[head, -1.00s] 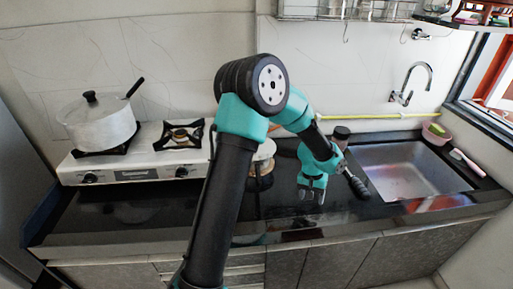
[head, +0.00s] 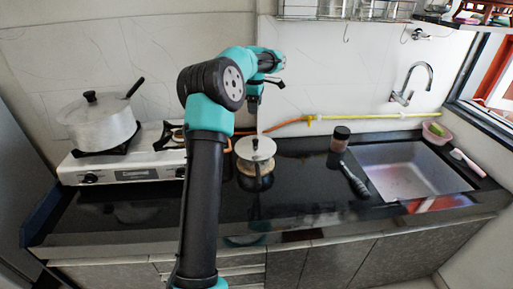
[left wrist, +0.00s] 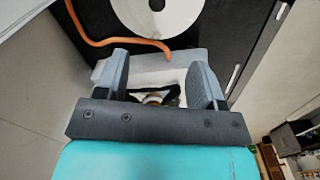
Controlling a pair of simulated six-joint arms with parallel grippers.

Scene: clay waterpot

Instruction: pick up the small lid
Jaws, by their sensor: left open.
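The small lid (head: 255,149) is a pale round disc with a dark knob, on the clay pot (head: 256,169) at the middle of the counter. In the left wrist view the lid (left wrist: 157,18) is cut off by the top edge, beyond the fingertips. My left gripper (head: 271,81) is raised behind and above the lid, apart from it, near the wall. In the left wrist view its fingers (left wrist: 160,66) are spread and empty, with part of the white stove seen between them. My right gripper is not in view.
A white gas stove (head: 112,170) with a large lidded pot (head: 97,124) stands at the left. An orange hose (head: 290,123) runs behind the lid. The front counter is clear.

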